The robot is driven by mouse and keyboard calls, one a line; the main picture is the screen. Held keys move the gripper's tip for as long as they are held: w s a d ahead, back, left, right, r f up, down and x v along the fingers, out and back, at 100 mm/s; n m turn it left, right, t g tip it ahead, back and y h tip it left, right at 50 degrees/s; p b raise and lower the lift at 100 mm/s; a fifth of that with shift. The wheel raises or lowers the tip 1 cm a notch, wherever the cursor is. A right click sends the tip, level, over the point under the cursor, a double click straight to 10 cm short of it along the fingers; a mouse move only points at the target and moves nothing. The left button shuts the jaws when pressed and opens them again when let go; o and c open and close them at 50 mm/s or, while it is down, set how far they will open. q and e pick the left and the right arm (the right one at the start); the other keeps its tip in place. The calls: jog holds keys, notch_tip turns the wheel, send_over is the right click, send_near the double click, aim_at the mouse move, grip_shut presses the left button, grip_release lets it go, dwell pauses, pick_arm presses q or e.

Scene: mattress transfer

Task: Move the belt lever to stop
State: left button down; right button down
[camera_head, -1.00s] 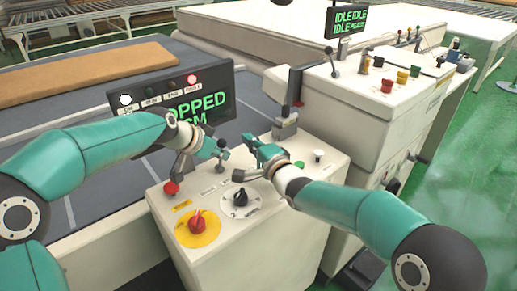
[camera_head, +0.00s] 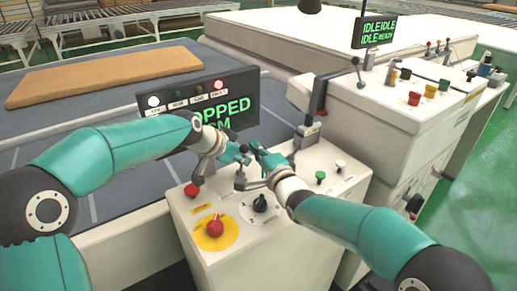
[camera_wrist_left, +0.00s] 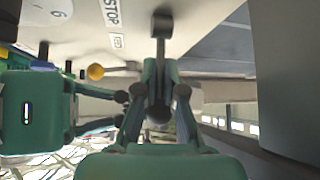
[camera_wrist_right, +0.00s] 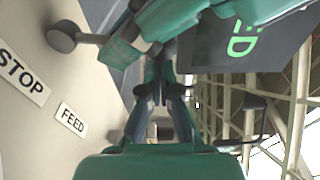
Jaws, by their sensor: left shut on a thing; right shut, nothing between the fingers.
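The belt lever (camera_wrist_left: 160,60) is a dark rod rising from a base on the cream control panel, seen in the left wrist view. My left gripper (camera_head: 240,154) is shut on the lever, with its fingers (camera_wrist_left: 160,100) around the rod. The label STOP (camera_wrist_left: 112,14) is on the panel beside the lever. In the right wrist view the labels STOP (camera_wrist_right: 22,76) and FEED (camera_wrist_right: 72,119) are on the panel. My right gripper (camera_head: 257,150) is shut and empty, close beside the left one. In the head view the grippers hide much of the lever.
The console (camera_head: 240,265) also carries a red knob on a yellow disc (camera_head: 215,229), a black dial (camera_head: 260,204) and small buttons. A brown mattress (camera_head: 105,75) lies on the grey belt. Another control box (camera_head: 390,115) stands right.

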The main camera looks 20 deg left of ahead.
pick_arm(q)
jog(key=shift+w+a+r, duration=0.15)
jog(key=shift+a+r, duration=0.1)
jog(key=shift+r, duration=0.15)
pick_arm(e)
jog(key=shift+s+a+r, duration=0.15)
jog(key=shift+s+a, duration=0.3)
jog(key=shift+s, duration=0.2)
pick_arm(q)
jog(key=c, duration=1.2)
grip_release()
jog(key=shift+s, duration=0.2)
pick_arm(e)
jog(key=shift+s+a, duration=0.15)
jog(key=shift+s, duration=0.05)
jog(key=shift+w, duration=0.1)
pick_arm(q)
jog(key=shift+d+f, duration=0.1)
